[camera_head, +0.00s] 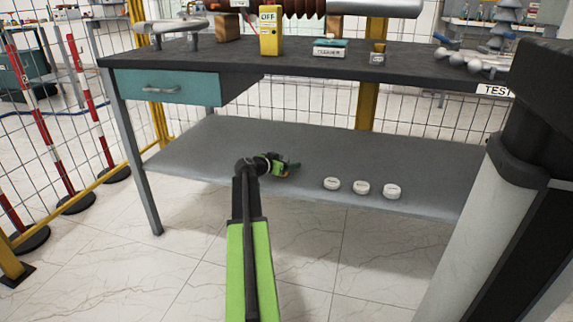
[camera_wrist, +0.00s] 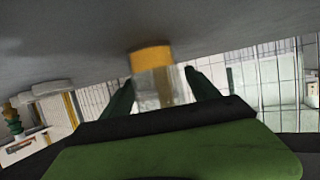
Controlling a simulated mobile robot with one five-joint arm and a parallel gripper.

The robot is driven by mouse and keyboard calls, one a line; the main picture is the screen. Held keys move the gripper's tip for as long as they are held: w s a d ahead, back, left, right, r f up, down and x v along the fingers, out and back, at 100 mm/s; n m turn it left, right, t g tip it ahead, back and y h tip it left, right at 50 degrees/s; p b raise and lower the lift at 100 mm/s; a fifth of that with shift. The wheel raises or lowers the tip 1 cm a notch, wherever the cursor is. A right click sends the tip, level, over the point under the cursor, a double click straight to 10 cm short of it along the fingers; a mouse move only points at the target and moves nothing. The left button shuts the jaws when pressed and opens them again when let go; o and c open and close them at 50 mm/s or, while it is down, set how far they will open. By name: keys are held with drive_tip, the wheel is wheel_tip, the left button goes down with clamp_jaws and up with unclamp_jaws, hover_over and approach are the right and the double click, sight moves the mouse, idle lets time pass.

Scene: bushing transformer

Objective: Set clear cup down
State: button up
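The clear cup (camera_wrist: 165,88) has a transparent body and a yellow-orange end (camera_wrist: 152,58). In the wrist view it stands between the two dark green fingers of my gripper (camera_wrist: 160,82), which appear closed on its sides. The yellow-orange end is against or very near the grey lower shelf (camera_wrist: 60,45); I cannot tell if it touches. In the head view my gripper (camera_head: 288,168) reaches over the left-middle part of the lower shelf (camera_head: 220,145).
Several white round pieces, including one (camera_head: 332,184), sit in a row near the shelf's front edge, right of my gripper. The dark worktop (camera_head: 300,62) with a teal drawer (camera_head: 165,88) is above. The shelf's left part is clear.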

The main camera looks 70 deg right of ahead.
drive_tip(key=shift+r, duration=0.25)
drive_tip(key=p+v, duration=0.4)
drive_tip(key=v, duration=0.8)
